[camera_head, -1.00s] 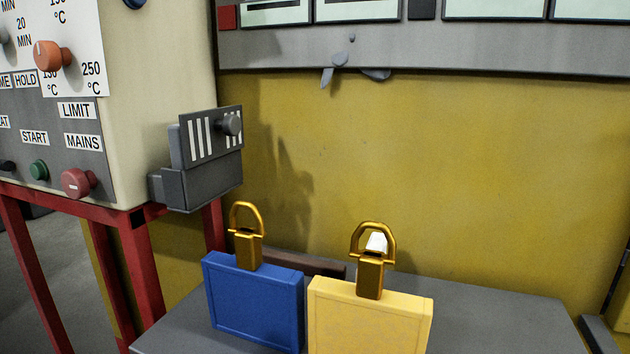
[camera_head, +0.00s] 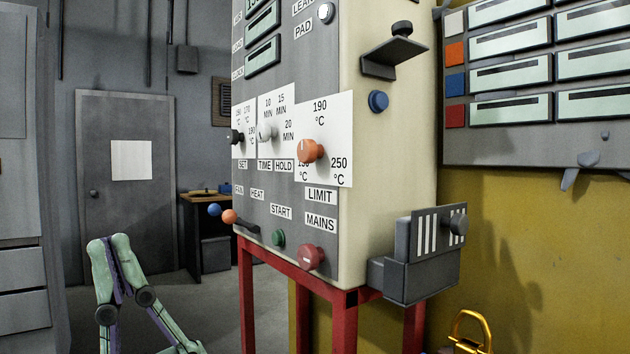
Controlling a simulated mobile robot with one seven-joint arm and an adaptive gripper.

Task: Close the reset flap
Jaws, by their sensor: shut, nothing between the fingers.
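A grey flap (camera_head: 394,56) with a black knob on top sticks out about level from the right side of the cream control cabinet, so it stands open. A blue round button (camera_head: 378,101) shows uncovered just below it. No label on the flap is readable. My gripper (camera_head: 111,241) is at the lower left of the view, its fingers pointing up. The fingers are together and hold nothing. It is well apart from the flap, far to the left and lower in the picture.
A grey box with a striped, knobbed front plate (camera_head: 437,236) juts from the cabinet's lower right side. Orange temperature knob (camera_head: 310,151) and red mains knob (camera_head: 311,257) stick out in front. The cabinet stands on a red frame (camera_head: 345,318). A card rack (camera_head: 530,135) hangs at right.

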